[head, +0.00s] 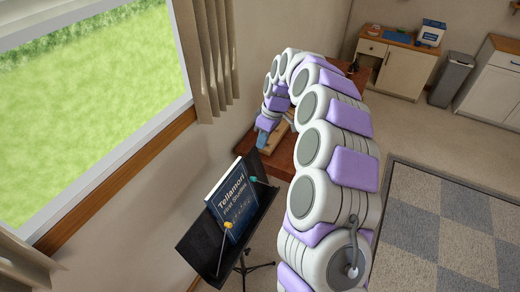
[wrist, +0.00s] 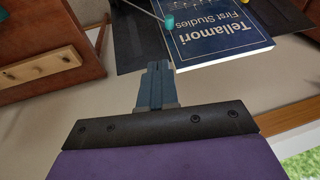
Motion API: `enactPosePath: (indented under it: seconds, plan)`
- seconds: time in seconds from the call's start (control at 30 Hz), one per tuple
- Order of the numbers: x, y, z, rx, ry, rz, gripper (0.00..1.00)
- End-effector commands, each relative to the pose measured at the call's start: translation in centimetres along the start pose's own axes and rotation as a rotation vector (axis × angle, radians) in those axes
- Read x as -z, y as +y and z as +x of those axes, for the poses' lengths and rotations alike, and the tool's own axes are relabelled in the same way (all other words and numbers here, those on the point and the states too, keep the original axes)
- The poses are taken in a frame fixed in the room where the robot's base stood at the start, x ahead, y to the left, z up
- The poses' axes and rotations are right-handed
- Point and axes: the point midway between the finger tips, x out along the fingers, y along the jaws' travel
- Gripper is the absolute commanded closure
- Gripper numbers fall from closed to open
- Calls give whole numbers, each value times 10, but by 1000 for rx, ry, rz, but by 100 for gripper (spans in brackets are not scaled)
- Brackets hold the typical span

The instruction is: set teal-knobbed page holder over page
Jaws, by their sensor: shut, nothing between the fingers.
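The teal-knobbed page holder is a thin rod with a teal knob (head: 253,179) at its tip. In the head view the rod runs right from the knob, which appears at the book's right edge. The wrist view shows the teal knob (wrist: 168,21) at the book's left edge; I cannot tell if it touches the page. The dark blue "Tellamori First Studies" book (head: 232,203) leans on the black music stand (head: 202,243); it also shows in the wrist view (wrist: 225,35). My gripper (wrist: 157,68) is shut and empty, apart from the knob. It also shows in the head view (head: 263,138).
A brown wooden piece of furniture (wrist: 50,50) with a pale wooden board stands close by. A window (head: 90,110) and curtain (head: 208,55) are left of the stand.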

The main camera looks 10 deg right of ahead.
Motion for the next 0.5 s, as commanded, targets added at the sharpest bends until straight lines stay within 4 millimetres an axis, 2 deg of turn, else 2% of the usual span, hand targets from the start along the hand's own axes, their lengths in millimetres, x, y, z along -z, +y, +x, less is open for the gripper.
enactPosePath:
  seconds: [0.4,0.5]
  plan:
    - [-1,-1,84,5,-3,2,100]
    - [-5,-5,95,3,1,2,100]
